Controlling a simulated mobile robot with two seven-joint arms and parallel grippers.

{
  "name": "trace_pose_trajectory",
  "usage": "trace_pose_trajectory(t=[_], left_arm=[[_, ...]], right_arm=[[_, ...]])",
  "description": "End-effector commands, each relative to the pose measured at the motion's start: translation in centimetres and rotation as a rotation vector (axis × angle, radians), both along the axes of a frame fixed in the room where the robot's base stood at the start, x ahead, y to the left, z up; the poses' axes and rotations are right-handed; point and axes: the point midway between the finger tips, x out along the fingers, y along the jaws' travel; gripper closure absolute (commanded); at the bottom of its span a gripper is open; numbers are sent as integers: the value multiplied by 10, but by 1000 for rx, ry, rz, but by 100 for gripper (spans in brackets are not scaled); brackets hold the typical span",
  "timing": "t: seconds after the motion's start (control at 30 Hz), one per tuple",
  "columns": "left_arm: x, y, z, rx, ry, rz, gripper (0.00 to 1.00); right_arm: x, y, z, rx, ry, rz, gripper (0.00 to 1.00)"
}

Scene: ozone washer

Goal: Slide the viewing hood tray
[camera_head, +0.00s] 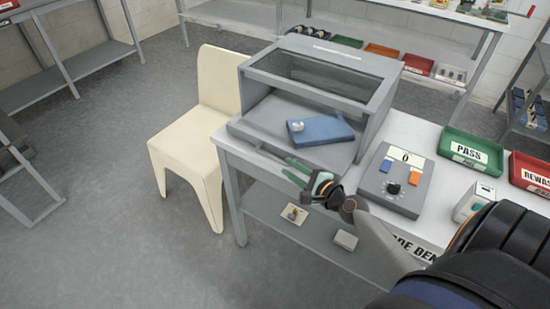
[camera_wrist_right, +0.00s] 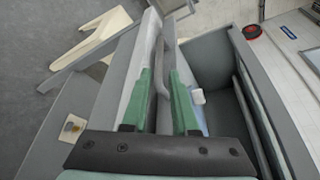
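The viewing hood (camera_head: 318,50) is a grey box with a dark mesh window, standing on the white table. Its grey tray (camera_head: 262,117) lies in the lower opening and carries a blue block with a small white piece (camera_head: 320,129). My right gripper (camera_head: 296,169) is at the tray's front edge, its green fingers pointing toward the hood. In the right wrist view, the fingers (camera_wrist_right: 159,82) are apart, on either side of a thin grey bar (camera_wrist_right: 160,62) at the tray's front. I cannot tell whether they touch it. My left gripper is not in view.
A grey control box (camera_head: 395,180) with a dial stands right of the hood, beside a green PASS bin (camera_head: 470,150) and a red bin (camera_head: 531,172). A cream chair (camera_head: 195,130) stands close on the left. A lower shelf (camera_head: 285,215) holds small items.

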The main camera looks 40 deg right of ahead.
Motion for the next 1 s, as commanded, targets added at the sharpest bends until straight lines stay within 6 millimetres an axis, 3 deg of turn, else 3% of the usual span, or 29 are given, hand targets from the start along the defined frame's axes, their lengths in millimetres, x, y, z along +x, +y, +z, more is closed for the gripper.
trace_pose_trajectory(t=[0.2, 0.4, 0.83, 1.0], left_arm=[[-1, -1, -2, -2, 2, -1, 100], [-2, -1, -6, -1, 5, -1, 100], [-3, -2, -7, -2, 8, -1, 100], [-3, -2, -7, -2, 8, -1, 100]], right_arm=[[38, 3, -8, 0, -2, 0, 73], [60, 5, -14, 1, -1, -1, 73], [67, 5, -15, -1, 0, 0, 73], [67, 5, -15, -1, 0, 0, 91]])
